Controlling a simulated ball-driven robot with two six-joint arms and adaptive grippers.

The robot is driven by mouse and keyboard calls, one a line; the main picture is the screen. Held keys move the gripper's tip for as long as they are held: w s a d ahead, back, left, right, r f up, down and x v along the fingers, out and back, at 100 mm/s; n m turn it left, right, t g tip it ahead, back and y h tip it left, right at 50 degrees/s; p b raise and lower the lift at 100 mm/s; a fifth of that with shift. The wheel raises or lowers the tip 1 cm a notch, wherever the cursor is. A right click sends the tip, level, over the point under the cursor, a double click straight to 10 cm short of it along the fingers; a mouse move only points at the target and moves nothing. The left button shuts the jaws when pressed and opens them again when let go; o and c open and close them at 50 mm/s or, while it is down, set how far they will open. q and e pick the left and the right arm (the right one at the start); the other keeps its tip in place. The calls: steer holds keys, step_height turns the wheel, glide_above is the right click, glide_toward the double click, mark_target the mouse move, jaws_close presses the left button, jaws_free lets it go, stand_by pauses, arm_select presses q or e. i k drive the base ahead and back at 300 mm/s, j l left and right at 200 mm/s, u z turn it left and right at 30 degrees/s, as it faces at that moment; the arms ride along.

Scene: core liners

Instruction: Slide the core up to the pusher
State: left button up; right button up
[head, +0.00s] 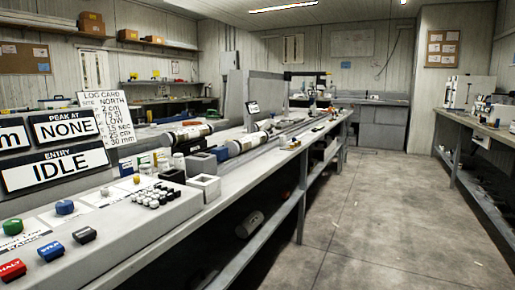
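Two pale tube-shaped core liners with dark ends lie on the long bench. One core liner (193,133) is at the back, left of the small screen; the other core liner (246,144) lies nearer the front edge, in line with a rail (290,130) running away along the bench. Which one is the task's core, and whether it touches anything at its ends, I cannot tell. A dark block (201,164) stands just before the nearer liner; I cannot identify the pusher for sure. Neither of my grippers is in view.
A control panel (110,225) with coloured buttons fills the near left, below signs reading IDLE (55,168) and NONE. A log card (108,117) stands behind. An open white box (204,187) sits at the bench edge. The floor (370,205) to the right is clear.

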mark_target(240, 145)
steer(key=i+l, duration=0.4)
steer(key=i, duration=0.2)
steer(key=i+l, duration=0.4)
steer(key=i, duration=0.15)
steer(key=i+l, duration=0.35)
steer(key=i, duration=0.25)
steer(key=k+l+z, duration=0.05)
